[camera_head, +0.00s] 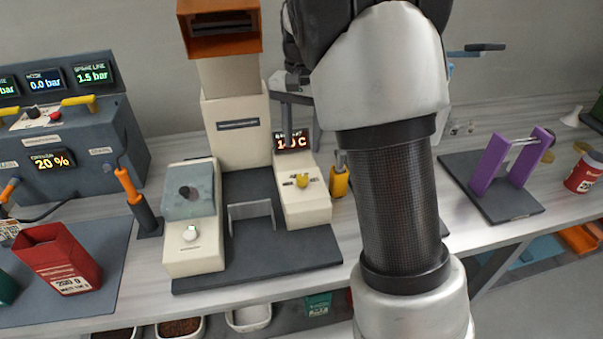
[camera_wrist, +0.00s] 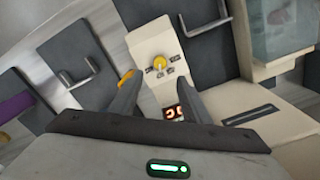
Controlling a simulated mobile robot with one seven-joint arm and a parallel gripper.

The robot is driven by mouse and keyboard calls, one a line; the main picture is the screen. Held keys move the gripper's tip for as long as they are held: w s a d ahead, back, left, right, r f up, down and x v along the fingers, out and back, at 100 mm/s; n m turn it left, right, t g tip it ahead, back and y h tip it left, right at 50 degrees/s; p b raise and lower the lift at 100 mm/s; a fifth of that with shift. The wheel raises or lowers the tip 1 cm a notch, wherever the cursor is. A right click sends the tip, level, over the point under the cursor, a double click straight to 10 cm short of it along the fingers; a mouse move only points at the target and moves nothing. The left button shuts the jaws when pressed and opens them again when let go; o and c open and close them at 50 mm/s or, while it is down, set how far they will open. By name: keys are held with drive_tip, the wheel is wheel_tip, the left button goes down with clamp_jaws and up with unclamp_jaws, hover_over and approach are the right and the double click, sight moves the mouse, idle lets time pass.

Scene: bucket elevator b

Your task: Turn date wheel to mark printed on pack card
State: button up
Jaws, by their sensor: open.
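I cannot make out a wheel marked with dates or a pack card with a readable mark. The cream machine (camera_head: 236,130) stands on the bench with a dark base. Its right block carries a yellow knob (camera_head: 302,180), which also shows in the wrist view (camera_wrist: 159,63) with small markings around it. Its left block has a grey-blue cover with a dark knob (camera_head: 187,191) and a white round knob (camera_head: 190,234). My gripper (camera_wrist: 168,88) is open and empty in the wrist view, its fingers pointing toward the yellow-knob block, apart from the knob. My arm hides part of the bench in the head view.
A lit display (camera_head: 290,141) stands behind the yellow knob. A red box (camera_head: 58,262) and an orange-topped handle (camera_head: 130,186) are at left. A purple stand (camera_head: 510,162) and a red tin (camera_head: 585,172) are at right. An orange hood (camera_head: 219,28) tops the machine.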

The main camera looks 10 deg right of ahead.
sight(302, 177)
wheel_tip(302, 177, down, 11)
drive_tip(key=shift+f+b, duration=0.1)
drive_tip(key=shift+b, duration=0.5)
drive_tip(key=c, duration=1)
drive_tip(key=shift+c, duration=0.2)
